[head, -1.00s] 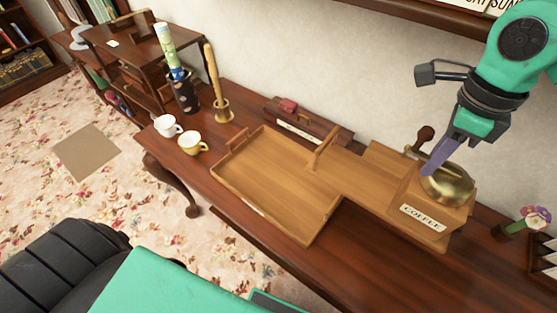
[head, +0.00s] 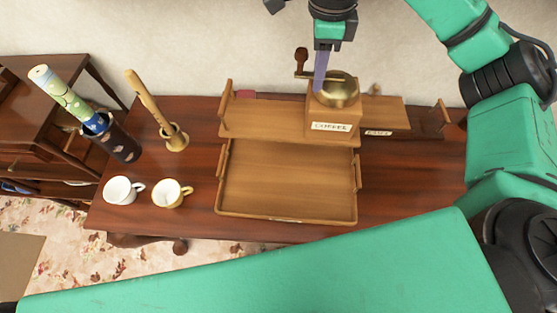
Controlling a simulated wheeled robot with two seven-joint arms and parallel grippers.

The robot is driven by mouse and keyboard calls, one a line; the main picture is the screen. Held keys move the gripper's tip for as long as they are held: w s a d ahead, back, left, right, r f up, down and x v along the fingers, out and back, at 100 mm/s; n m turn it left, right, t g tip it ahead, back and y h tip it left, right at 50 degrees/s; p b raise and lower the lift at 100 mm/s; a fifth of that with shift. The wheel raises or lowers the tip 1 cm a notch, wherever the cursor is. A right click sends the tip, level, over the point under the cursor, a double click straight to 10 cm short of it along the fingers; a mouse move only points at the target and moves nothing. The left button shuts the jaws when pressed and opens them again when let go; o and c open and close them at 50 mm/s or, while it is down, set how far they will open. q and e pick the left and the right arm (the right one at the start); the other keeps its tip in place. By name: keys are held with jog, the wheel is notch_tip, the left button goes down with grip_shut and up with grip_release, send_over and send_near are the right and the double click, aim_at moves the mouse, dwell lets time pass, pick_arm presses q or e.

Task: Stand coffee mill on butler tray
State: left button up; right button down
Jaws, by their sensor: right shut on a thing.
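The coffee mill (head: 332,122) is a wooden box with a brass dome, a side crank and a COFFEE label. It looks upright in the head view. My right gripper (head: 320,78) is shut on its top, with a purple finger beside the dome. The butler tray (head: 287,182) lies on the table in front of and below the mill in the picture; its bare floor shows. A flat wooden piece with an upright handle (head: 265,122) spans left of the mill and hides the tray's back edge. I cannot tell whether the mill touches the tray. My left gripper is out of view.
A dark labelled box (head: 425,125) shows at right.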

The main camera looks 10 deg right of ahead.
aim_at(318, 107)
jog(key=f, duration=0.3)
jog(key=f+b, duration=0.1)
jog(key=f, duration=0.2)
jog(key=d+f, duration=0.1)
jog(key=f, duration=0.2)
jog(key=shift+s, duration=0.35)
notch_tip(318, 107, down, 11)
jog(key=p, duration=0.2)
jog(key=shift+w+a, duration=0.15)
jog(key=shift+w, duration=0.05)
jog(key=c, duration=0.8)
grip_release()
jog(key=shift+s+r, duration=0.1)
jog(key=shift+r, duration=0.05)
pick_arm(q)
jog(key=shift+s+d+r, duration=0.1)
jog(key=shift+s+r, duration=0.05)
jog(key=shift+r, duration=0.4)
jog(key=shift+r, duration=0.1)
